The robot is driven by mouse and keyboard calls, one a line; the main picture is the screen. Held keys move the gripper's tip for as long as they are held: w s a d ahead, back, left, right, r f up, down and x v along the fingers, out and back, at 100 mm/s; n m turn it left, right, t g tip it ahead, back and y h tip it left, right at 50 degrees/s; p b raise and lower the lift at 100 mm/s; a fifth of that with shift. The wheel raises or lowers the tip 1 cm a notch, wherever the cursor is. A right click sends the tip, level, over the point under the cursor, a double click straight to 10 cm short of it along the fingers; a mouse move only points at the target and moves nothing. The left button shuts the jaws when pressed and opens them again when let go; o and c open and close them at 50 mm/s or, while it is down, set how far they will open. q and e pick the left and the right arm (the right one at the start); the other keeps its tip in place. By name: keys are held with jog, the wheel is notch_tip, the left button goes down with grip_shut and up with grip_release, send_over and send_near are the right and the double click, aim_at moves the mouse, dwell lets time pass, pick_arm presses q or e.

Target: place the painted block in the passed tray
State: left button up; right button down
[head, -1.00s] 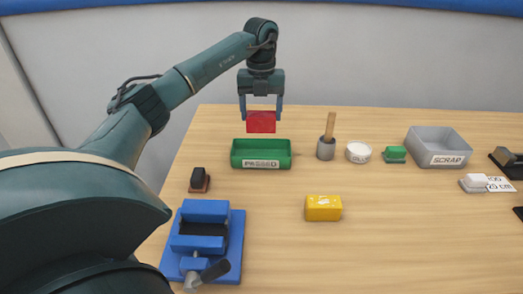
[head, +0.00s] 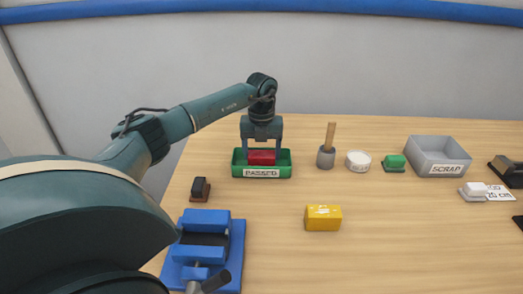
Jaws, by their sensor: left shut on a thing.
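The red painted block (head: 262,158) is between the fingers of my left gripper (head: 262,152), which is shut on it. The block is low inside the green tray (head: 284,172) labelled PASSED. The tray's front wall hides the block's lower part, so I cannot tell whether it touches the tray floor. My right gripper is not in view.
A blue vise (head: 228,270) stands at the front left, with a dark stamp (head: 200,189) behind it. A yellow block (head: 323,218) lies mid-table. A brush pot (head: 326,158), white tub (head: 358,161), green-topped pad (head: 395,163) and grey SCRAP tray (head: 438,157) stand to the right.

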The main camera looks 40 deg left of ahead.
aim_at(262, 154)
pick_arm(q)
jog(key=o, duration=0.9)
jog(key=shift+f, duration=0.15)
jog(key=o, duration=0.4)
jog(key=shift+o, duration=0.2)
notch_tip(262, 154, up, 12)
jog(key=b, duration=0.1)
jog(key=shift+r, duration=0.2)
